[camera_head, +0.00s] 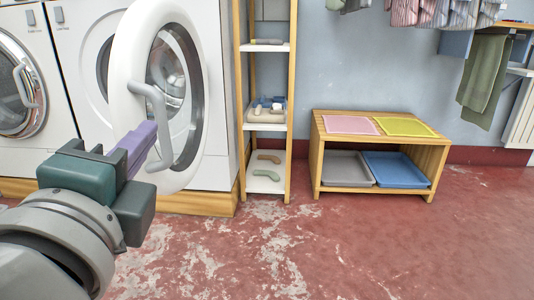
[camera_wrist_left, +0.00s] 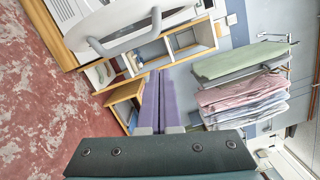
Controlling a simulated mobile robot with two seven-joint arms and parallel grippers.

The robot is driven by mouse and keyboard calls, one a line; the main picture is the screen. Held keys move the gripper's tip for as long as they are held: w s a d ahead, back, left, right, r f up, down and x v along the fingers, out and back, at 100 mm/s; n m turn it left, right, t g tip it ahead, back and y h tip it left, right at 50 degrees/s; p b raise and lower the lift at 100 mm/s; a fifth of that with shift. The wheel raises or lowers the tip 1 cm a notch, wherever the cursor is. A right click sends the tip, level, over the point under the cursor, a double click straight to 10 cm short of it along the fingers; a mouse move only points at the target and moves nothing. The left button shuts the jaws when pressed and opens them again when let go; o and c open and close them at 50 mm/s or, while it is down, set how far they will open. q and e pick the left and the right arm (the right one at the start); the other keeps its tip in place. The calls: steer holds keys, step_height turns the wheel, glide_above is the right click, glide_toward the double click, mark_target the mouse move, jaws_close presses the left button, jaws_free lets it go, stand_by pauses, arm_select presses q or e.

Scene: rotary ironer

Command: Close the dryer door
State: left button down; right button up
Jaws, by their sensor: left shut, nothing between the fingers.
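The dryer door (camera_head: 130,55) is a round white door with a dark glass middle, standing open from the white dryer (camera_head: 215,125). A grey bar handle (camera_head: 155,105) is on its face. The door also shows in the left wrist view (camera_wrist_left: 105,28), with its handle (camera_wrist_left: 120,47) at the top. My left gripper (camera_head: 152,130) has purple fingers, shut and empty, reaching up to the handle in the head view. In the left wrist view the fingertips (camera_wrist_left: 160,75) lie below and right of the handle. Whether they touch it I cannot tell. My right gripper is not in view.
Another machine with a round door (camera_head: 20,88) stands at the left. A narrow wooden shelf (camera_head: 266,120) stands right of the dryer. A low wooden bench (camera_head: 322,165) with coloured trays is by the wall. The red floor (camera_head: 330,250) in front is clear.

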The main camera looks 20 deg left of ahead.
mark_target(165, 113)
arm_select(q)
steer(key=shift+m+t+h, duration=0.4)
steer(key=shift+m+h, duration=0.1)
steer(key=shift+m, duration=0.3)
steer(key=x, duration=0.4)
steer(key=a+f+x, duration=0.1)
steer(key=x, duration=0.2)
steer(key=p+x, duration=0.1)
steer(key=x, duration=0.3)
steer(key=shift+a+f, duration=0.25)
steer(key=shift+a, duration=0.25)
steer(key=shift+w, duration=0.1)
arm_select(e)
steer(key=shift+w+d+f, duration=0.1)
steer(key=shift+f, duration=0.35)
